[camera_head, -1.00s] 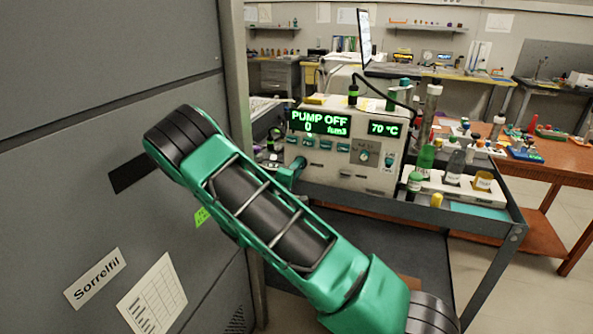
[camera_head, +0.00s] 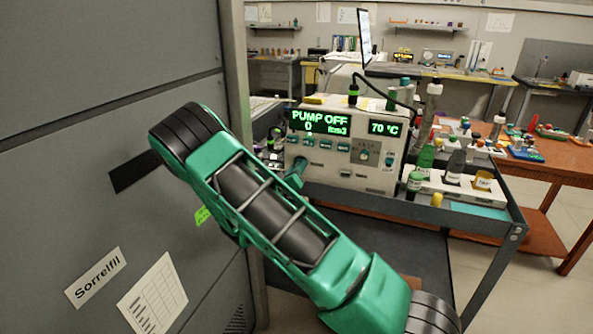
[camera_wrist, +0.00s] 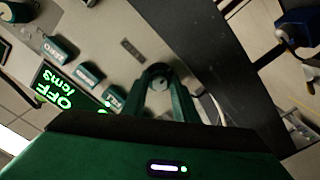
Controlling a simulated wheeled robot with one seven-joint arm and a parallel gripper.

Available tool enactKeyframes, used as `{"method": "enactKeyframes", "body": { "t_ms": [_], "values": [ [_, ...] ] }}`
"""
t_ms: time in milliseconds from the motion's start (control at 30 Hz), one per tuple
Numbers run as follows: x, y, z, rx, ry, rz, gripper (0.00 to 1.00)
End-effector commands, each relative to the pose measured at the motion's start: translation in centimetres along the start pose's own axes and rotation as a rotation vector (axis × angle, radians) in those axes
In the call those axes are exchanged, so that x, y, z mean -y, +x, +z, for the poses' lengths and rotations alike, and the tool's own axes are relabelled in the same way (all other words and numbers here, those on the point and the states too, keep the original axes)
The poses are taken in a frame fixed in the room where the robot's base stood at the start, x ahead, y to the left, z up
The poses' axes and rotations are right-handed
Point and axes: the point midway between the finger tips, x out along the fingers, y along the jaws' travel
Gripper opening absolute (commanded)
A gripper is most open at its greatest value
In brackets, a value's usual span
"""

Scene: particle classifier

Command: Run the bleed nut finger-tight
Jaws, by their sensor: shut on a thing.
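The particle classifier (camera_head: 345,165) is a pale box on a dark cart, its green display reading PUMP OFF, 0 and 70 °C. My gripper (camera_head: 299,166) is at the lower left of its front panel. In the wrist view, my gripper (camera_wrist: 160,78) has its green fingers closed around a small round grey piece, the bleed nut (camera_wrist: 159,84), against the panel. The fingers hide the nut's sides, and its thread and seating are not visible. In the head view the nut is too small and covered to make out.
A grey cabinet wall (camera_head: 100,60) labelled Sorrelfil stands close on the left of my arm. A white rack (camera_head: 440,185) with bottles is right of the classifier on the cart (camera_head: 512,232). Panel buttons (camera_wrist: 88,75) lie beside my gripper in the wrist view.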

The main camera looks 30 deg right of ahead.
Motion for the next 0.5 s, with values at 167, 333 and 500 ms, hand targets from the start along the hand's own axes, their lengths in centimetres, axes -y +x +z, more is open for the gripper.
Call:
{"method": "enactKeyframes", "body": {
  "t_ms": [167, 333, 500],
  "values": [
    [0.67, -0.28, 0.41, 0.008, 0.038, -0.014, 0.04],
    [0.70, -0.29, 0.40, 0.008, 0.059, -0.015, 0.04],
    [0.71, -0.28, 0.40, 0.008, 0.070, -0.015, 0.04]
  ]
}}
